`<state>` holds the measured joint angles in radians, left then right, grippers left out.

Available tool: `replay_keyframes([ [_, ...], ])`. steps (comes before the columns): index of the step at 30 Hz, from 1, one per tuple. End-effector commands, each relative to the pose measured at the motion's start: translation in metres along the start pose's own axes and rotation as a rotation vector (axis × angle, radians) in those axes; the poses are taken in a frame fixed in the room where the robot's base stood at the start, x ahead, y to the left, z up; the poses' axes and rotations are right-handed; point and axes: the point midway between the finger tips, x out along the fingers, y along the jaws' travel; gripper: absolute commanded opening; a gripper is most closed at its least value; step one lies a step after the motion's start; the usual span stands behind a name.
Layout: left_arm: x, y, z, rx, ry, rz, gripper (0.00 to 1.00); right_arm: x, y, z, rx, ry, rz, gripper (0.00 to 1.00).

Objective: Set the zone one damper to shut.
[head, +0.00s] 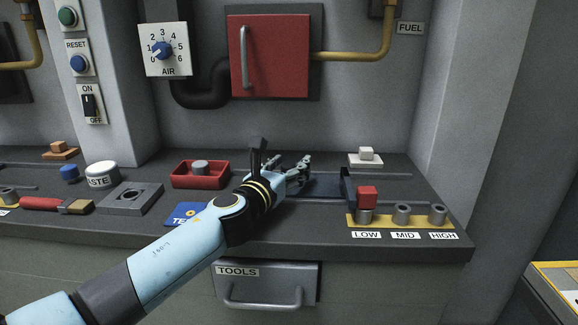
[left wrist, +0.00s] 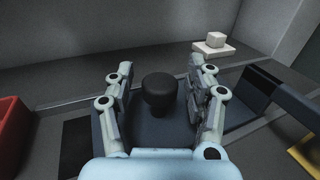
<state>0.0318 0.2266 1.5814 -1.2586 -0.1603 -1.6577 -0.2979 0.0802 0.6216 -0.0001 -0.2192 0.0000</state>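A black round knob (left wrist: 159,88) stands on a dark blue plate (left wrist: 145,130) set in the counter in the left wrist view. I take this to be the damper slide, but no zone label is readable. My left gripper (left wrist: 160,95) is open, with a finger on either side of the knob and a narrow gap at each side. In the head view my left gripper (head: 298,172) is low over the counter and hides the knob. Part of the blue plate (head: 325,185) shows to its right. My right gripper is in neither view.
A red tray (head: 182,180) stands left of the gripper. A white block (head: 366,154) sits behind to the right. A yellow strip with a red block (head: 367,196) and LOW, MID, HIGH labels is at the front right. A raised dark blue edge (left wrist: 285,93) borders the slot.

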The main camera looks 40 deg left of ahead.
Motion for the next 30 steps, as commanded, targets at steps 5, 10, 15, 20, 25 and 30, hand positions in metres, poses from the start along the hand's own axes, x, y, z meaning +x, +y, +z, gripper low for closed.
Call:
replay_keyframes([
  [5,0.000,0.000,0.000,0.000,0.000,0.000,0.32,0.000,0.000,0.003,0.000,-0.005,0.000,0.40],
  [10,0.000,0.000,0.000,0.000,0.000,0.000,0.10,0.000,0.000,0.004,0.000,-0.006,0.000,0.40],
  [15,0.000,0.000,0.000,0.000,0.000,0.000,0.00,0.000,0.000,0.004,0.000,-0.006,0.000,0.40],
  [20,-0.001,0.000,0.000,0.000,0.000,0.000,0.00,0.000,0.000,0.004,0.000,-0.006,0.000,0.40],
  [25,-0.007,0.015,-0.002,0.006,0.002,0.000,0.00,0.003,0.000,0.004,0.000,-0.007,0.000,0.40],
  [30,-0.020,0.044,-0.004,0.005,0.004,-0.001,0.00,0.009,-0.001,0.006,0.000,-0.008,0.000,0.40],
])
